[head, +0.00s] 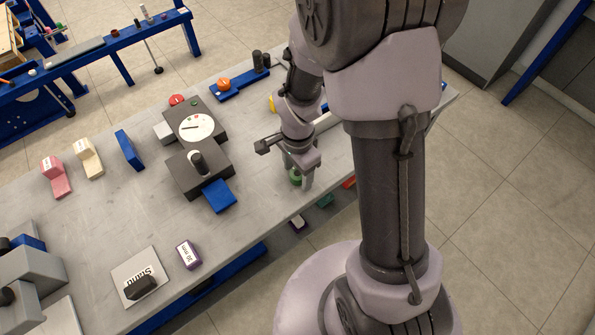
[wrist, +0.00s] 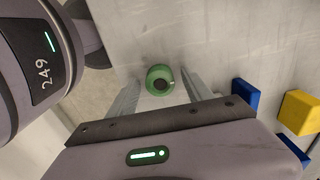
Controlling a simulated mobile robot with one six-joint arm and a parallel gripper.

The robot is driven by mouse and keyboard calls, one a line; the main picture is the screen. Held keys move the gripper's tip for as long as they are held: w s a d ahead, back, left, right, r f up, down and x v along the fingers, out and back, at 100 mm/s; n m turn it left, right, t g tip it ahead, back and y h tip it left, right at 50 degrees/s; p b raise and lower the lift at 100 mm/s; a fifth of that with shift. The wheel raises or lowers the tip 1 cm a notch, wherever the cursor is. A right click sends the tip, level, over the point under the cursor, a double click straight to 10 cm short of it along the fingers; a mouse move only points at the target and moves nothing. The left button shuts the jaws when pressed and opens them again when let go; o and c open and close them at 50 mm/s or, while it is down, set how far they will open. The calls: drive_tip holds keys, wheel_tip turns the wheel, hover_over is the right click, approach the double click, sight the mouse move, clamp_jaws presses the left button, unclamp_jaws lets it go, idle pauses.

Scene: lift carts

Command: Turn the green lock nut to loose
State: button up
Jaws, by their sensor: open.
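The green lock nut (wrist: 160,80) shows in the wrist view as a round green ring with a dark centre, between the two fingers of my gripper (wrist: 157,78). A gap shows on each side of it, so the fingers are open and do not appear to touch it. In the head view the green nut (head: 295,177) is partly hidden beneath my gripper (head: 301,182), near the front edge of the grey table. I cannot read any loose or tight marking on it.
A dark gauge with a white dial (head: 196,127) and a blue block (head: 219,196) stand left of my gripper on the table (head: 120,215). Blue and yellow blocks (wrist: 300,112) lie to the right in the wrist view.

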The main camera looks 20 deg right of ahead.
clamp_jaws()
drive_tip(key=n, duration=0.5)
drive_tip(key=shift+n+p, duration=0.3)
drive_tip(key=shift+p, duration=0.05)
drive_tip(key=n+p, duration=0.1)
drive_tip(key=n, duration=0.5)
drive_tip(key=shift+n, duration=0.3)
idle(0.4)
unclamp_jaws()
